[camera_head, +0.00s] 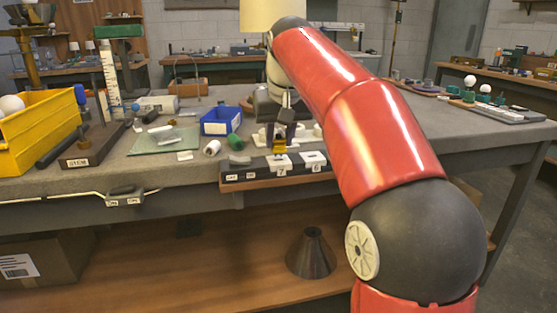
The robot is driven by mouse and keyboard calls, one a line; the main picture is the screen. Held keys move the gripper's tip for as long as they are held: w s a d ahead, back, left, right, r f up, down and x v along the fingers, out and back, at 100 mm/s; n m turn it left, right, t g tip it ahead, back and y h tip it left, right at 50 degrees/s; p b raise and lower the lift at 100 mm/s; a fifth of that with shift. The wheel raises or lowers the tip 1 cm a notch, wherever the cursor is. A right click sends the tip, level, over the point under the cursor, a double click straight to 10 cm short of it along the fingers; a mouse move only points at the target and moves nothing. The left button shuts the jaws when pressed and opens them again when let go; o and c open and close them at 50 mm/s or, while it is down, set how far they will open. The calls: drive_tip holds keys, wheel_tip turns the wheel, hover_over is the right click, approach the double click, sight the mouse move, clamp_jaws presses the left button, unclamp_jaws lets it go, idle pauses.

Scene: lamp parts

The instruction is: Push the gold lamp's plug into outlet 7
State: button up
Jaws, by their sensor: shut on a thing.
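My gripper (281,132) points down over the front edge of the bench, seen small beyond my red arm. It is shut on a small yellow-gold piece, which looks like the gold lamp's plug (279,147). The plug sits right over outlet 7 (280,161), a white block on the dark strip at the bench front, labelled 7 below. I cannot tell whether the plug touches the outlet or is partly in it. Its prongs and cord are not visible. A second white outlet (313,158), whose label looks like 6, is just right of it.
A blue bin (221,121), a green-and-white part (237,143) and a white cylinder (211,147) lie left of the gripper. A yellow bin (40,130) and the STEM block (92,148) stand farther left. A dark cone (311,252) stands on the lower shelf.

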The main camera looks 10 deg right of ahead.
sight(280, 140)
drive_tip(key=shift+f+b, duration=0.35)
drive_tip(key=shift+f, duration=0.7)
idle(1.5)
drive_tip(key=o, duration=1.2)
drive_tip(key=shift+c, duration=0.2)
drive_tip(key=p+v, duration=0.2)
drive_tip(key=v, duration=0.5)
drive_tip(key=shift+w, duration=0.1)
drive_tip(key=s+f+t, duration=0.1)
drive_tip(key=s+f, duration=2.2)
drive_tip(key=s, duration=0.2)
drive_tip(key=shift+s+f, duration=0.3)
drive_tip(key=shift+f, duration=0.05)
